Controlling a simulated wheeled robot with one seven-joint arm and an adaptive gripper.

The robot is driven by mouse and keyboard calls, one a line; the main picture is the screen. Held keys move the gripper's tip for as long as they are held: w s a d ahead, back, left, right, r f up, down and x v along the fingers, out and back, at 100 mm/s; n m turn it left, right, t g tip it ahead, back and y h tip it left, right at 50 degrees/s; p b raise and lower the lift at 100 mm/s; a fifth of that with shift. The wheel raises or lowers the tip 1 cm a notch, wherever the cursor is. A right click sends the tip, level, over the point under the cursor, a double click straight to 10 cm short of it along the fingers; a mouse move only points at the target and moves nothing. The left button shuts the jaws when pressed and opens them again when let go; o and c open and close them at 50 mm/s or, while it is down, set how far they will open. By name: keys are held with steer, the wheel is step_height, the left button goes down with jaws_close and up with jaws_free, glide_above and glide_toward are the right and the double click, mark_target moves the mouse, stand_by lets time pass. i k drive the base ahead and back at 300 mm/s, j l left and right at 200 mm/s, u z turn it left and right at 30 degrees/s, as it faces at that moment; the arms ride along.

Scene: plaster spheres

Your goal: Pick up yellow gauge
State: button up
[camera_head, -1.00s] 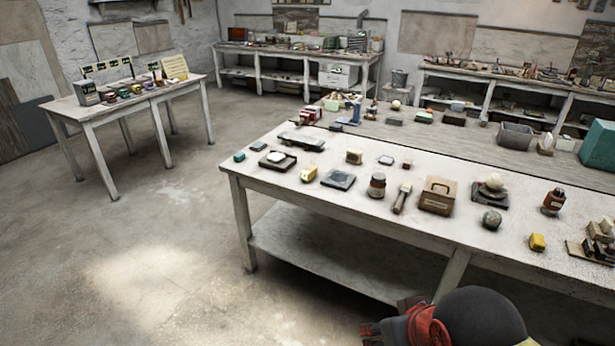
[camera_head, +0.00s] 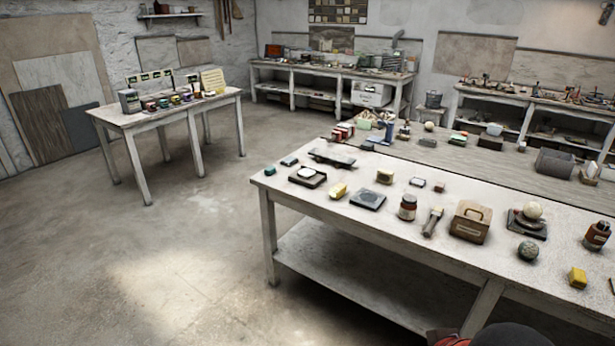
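Three small yellow things stand on the long white table, and I cannot tell which is the gauge. One bright yellow piece (camera_head: 338,190) is near the table's left end, between a dark square tray and a dark flat plate. A duller yellow block (camera_head: 385,176) stands behind the plate. A yellow block (camera_head: 578,278) is near the front edge at the right. Only a small grey and red part of my arm's end (camera_head: 443,335) shows at the bottom edge, in front of the table and apart from all three. Its fingers cannot be made out.
The long table (camera_head: 330,211) also bears a brown jar (camera_head: 407,208), a brush (camera_head: 433,222), a wooden box (camera_head: 470,221), a grey sphere (camera_head: 528,251) and a brown bottle (camera_head: 597,235). A smaller table (camera_head: 115,118) stands back left. The floor left of the long table is clear.

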mark_target(337, 191)
steer(key=i+j, duration=0.4)
steer(key=i, duration=0.25)
steer(key=i+j+z, duration=0.1)
steer(key=i+j, duration=0.3)
steer(key=i, duration=0.3)
steer(key=i+j, duration=0.45)
steer(key=i, duration=0.2)
steer(key=i+j+z, duration=0.1)
steer(key=i+j, duration=0.35)
steer(key=i, duration=0.2)
